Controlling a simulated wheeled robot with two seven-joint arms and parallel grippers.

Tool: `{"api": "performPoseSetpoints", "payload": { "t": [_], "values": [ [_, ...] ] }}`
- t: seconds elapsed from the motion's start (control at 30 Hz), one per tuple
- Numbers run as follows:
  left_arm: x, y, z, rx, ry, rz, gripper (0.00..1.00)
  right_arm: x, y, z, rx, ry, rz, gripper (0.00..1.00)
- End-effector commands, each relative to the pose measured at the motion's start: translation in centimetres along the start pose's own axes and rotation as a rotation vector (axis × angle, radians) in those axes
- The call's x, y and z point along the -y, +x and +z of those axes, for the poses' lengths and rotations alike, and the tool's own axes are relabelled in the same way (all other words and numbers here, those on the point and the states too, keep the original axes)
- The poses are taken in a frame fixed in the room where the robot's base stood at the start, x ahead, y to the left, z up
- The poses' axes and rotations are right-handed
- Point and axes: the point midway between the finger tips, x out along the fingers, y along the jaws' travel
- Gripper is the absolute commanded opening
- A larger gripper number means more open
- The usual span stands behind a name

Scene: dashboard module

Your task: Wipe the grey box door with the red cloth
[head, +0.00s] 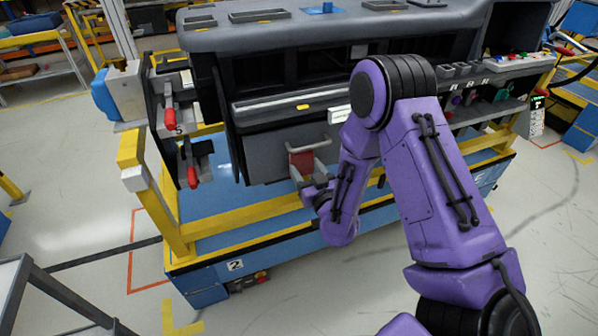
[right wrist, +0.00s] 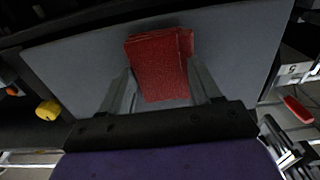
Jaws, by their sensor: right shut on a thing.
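The grey box door (head: 262,151) is the flat grey panel on the front of the dashboard module. It also fills much of the right wrist view (right wrist: 235,65). The red cloth (head: 301,160) is at the door's lower right part. In the right wrist view the red cloth (right wrist: 160,68) looks like a folded rectangle lying over the door's face. My right gripper (head: 303,165) is shut on the cloth, with one finger on each side of it. The cloth appears to be against the door, though exact contact is hard to tell. My left gripper is not in view.
The dashboard module (head: 225,38) stands on a yellow and blue wheeled frame (head: 215,225). Red-handled clamps (head: 169,118) are left of the door. A shelf with small parts (head: 500,68) is on the right.

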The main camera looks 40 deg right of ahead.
Motion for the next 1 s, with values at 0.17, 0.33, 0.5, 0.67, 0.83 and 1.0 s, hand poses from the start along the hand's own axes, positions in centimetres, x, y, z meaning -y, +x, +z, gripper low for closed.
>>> {"api": "performPoseSetpoints", "payload": {
  "t": [0.17,0.33,0.5,0.67,0.83,1.0],
  "values": [
    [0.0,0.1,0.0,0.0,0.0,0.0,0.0,0.0,0.3,0.0,0.0,0.0,-0.001,0.39],
    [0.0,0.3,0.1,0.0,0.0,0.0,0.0,1.6,0.5,0.0,-0.001,0.0,-0.003,0.39],
    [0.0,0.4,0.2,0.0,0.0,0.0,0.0,3.4,0.7,0.0,-0.002,0.001,-0.005,0.39],
    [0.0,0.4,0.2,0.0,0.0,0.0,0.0,4.2,0.7,-0.1,-0.003,0.001,-0.005,0.39],
    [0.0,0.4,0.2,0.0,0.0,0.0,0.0,4.2,0.8,-0.2,-0.005,0.001,-0.006,0.39],
    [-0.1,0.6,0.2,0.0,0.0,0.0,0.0,4.2,-0.2,0.0,-0.004,0.0,-0.007,0.39]
  ]
}}
